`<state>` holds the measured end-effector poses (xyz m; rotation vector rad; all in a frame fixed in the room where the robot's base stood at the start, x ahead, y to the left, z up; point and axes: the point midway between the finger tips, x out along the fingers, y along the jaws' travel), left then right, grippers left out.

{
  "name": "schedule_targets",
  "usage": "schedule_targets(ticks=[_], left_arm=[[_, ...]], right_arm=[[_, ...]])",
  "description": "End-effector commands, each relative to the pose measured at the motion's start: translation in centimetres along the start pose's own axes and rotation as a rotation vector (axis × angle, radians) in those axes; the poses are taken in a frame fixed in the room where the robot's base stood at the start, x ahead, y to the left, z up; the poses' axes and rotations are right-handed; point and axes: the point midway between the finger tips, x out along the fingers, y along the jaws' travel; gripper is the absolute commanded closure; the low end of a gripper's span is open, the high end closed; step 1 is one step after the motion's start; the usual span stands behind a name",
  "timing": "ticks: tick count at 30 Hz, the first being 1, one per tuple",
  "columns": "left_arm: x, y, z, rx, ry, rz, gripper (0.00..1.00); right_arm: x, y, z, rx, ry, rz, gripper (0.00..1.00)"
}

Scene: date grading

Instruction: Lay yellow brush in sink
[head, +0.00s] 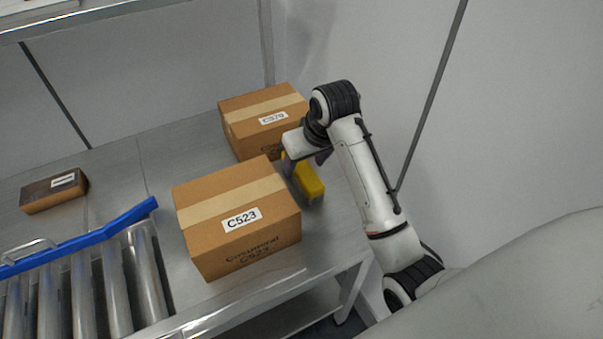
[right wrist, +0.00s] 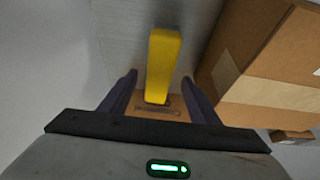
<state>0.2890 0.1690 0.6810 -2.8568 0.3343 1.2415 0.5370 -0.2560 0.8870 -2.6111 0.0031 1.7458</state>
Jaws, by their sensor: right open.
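The yellow brush (head: 309,183) lies on the grey metal table between two cardboard boxes and the table's right side. My right gripper (head: 305,166) is over its far end, pointing down. In the right wrist view the yellow brush (right wrist: 163,60) runs lengthwise, its near end between the two dark fingers of my right gripper (right wrist: 160,77). The fingers are apart, with a gap on each side of the brush. I cannot tell how far down they reach. My left gripper is not in view. No sink shows in these views.
A box marked C523 (head: 236,230) stands left of the brush, and another box (head: 262,115) stands behind it. A small brown box (head: 53,190) lies at the left. A roller conveyor (head: 90,285) with a blue rail (head: 85,238) is front left. A wall is close on the right.

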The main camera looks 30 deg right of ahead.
Motion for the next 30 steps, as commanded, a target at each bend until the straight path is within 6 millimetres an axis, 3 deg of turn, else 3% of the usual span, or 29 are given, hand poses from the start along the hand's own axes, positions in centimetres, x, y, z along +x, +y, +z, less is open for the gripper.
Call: schedule_targets(ticks=[9,18,27,30], left_arm=[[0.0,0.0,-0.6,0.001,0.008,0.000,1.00],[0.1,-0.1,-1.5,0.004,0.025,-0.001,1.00],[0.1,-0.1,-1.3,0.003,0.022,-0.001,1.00],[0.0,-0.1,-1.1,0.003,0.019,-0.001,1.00]], right_arm=[[4.3,0.1,0.2,0.001,-0.002,-0.001,0.44],[4.9,0.1,0.2,0.001,0.000,-0.001,0.44],[4.8,0.1,0.1,0.000,0.001,-0.001,0.94],[4.8,0.1,0.1,0.000,0.001,0.000,0.95]])
